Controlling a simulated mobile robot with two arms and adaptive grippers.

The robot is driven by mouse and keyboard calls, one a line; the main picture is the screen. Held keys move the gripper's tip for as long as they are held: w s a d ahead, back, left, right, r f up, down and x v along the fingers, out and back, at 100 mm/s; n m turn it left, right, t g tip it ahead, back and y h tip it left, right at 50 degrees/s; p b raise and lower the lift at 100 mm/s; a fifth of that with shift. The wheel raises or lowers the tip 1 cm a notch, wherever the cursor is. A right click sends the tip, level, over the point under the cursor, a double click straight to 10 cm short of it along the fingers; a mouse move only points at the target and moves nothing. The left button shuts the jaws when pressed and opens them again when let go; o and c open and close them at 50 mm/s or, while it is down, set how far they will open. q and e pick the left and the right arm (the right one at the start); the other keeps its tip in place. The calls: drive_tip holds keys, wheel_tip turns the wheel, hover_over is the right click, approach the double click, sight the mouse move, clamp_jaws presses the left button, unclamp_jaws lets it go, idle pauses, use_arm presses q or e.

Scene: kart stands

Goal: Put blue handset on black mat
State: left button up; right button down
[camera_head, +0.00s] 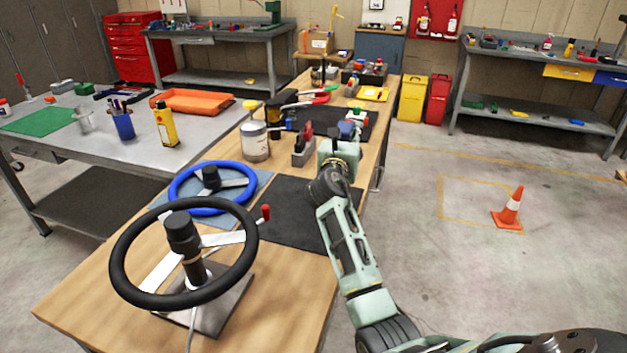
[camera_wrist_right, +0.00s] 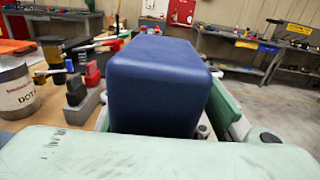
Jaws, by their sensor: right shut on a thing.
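A blue handset (camera_wrist_right: 158,85) fills the middle of the right wrist view as a dark blue rounded block. It sits between the pale green fingers of my right gripper (camera_head: 354,125), which is shut on it. In the head view the gripper and wrist mostly hide the handset. A black mat (camera_head: 285,212) lies on the wooden bench, nearer than the gripper and to its left. Another dark mat (camera_head: 305,113) lies farther along the bench, under tools. My left gripper is not in view.
A black steering wheel (camera_head: 122,260) on a stand and a blue steering wheel (camera_head: 180,180) stand left of the near mat. A paint can (camera_head: 254,143) and a grey block holder (camera_head: 302,152) stand beyond it. The near mat's visible surface is clear.

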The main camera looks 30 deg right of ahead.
drive_tip(key=a+f, duration=0.2)
drive_tip(key=f, duration=0.1)
drive_tip(key=a+f+b, duration=0.1)
drive_tip(key=a+f, duration=0.1)
drive_tip(key=a, duration=0.1)
drive_tip(key=a+f, duration=0.2)
drive_tip(key=f, duration=0.1)
drive_tip(key=shift+w+a+f+b, duration=0.3)
drive_tip(key=shift+w+a+f, duration=0.05)
drive_tip(key=shift+a, duration=0.05)
drive_tip(key=shift+s+f, duration=0.1)
drive_tip(key=c, duration=1.7)
unclamp_jaws()
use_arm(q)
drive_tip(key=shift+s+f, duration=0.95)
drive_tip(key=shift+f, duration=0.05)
use_arm(e)
drive_tip(key=o, duration=0.7)
drive_tip(key=shift+c, duration=0.2)
